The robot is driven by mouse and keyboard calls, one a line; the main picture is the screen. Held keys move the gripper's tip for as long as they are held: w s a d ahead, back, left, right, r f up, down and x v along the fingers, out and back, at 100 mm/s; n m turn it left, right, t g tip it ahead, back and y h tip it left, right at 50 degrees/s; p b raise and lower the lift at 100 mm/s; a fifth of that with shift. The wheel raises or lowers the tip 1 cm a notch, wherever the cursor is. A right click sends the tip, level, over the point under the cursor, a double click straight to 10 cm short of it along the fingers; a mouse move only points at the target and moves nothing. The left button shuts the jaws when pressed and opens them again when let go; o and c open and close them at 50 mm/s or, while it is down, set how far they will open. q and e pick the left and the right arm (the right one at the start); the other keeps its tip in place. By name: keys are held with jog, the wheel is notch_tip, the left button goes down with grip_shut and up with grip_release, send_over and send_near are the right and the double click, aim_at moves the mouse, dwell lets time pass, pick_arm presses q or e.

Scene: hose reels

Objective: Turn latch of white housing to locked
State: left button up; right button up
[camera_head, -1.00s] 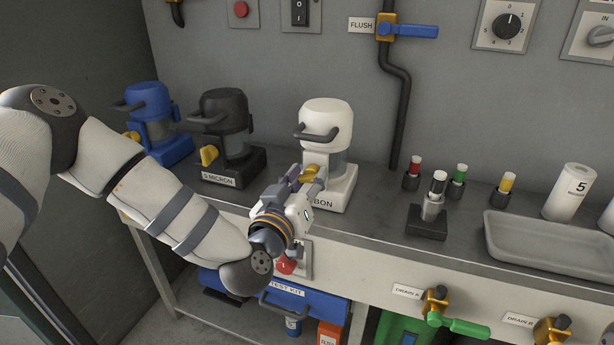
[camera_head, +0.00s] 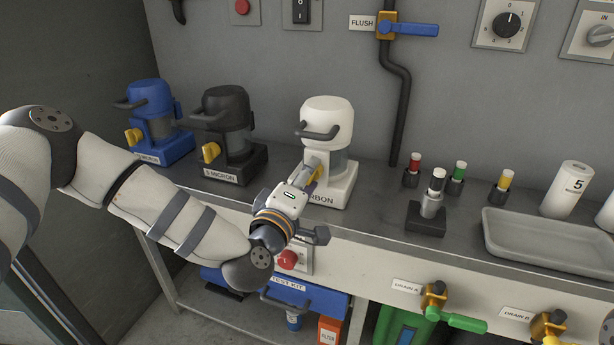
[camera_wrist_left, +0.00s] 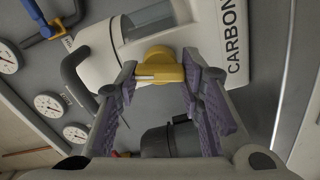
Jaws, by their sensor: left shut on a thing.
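The white housing (camera_head: 327,118), marked CARBON, stands on the counter at the middle of the head view. Its yellow latch (camera_wrist_left: 160,70) shows in the wrist view on the housing's face. The latch bar lies across the direction of the CARBON lettering. My left gripper (camera_wrist_left: 160,76) has one finger at each end of this bar and is shut on it. In the head view the left gripper (camera_head: 312,172) reaches the latch from the front and partly hides it. My right gripper is in no view.
A black housing (camera_head: 228,115) and a blue housing (camera_head: 150,105), each with a yellow latch, stand to the left. Several coloured-top vials and a grey tray (camera_head: 550,262) are to the right. A red button (camera_head: 288,259) is on the counter front below my wrist.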

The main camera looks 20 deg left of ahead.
pick_arm(q)
jog(key=shift+f+n, duration=0.1)
jog(key=shift+n, duration=1.8)
jog(key=o, duration=1.2)
jog(key=shift+c, duration=0.2)
jog(key=shift+s, duration=0.1)
jog(key=s, duration=1.1)
jog(key=shift+s+a, duration=0.15)
jog(key=shift+s, duration=0.25)
